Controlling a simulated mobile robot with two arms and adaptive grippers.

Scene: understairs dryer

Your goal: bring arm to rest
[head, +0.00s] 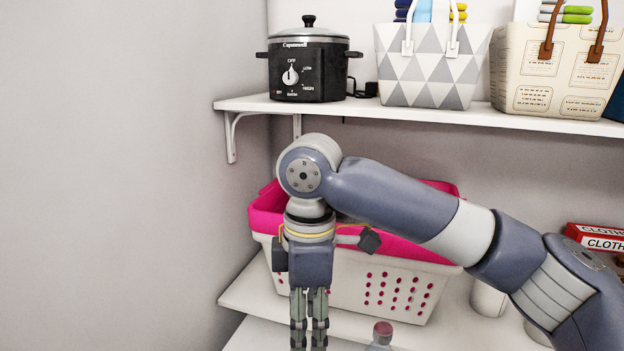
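My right arm (395,200) comes in from the right and bends at a grey-blue joint. My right gripper (309,340) hangs from it, pointing down in front of the shelves. Its two fingers look close together with a thin gap between them. The tips are at the bottom of the frame, so I cannot tell if it is open or shut. I see nothing held in it. My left gripper is not in view.
A white basket with a pink liner (395,290) stands behind the gripper on a lower shelf. A bottle (381,335) is close right of the fingers. The upper shelf (420,114) holds a slow cooker (308,65) and two bags. The left side is bare wall.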

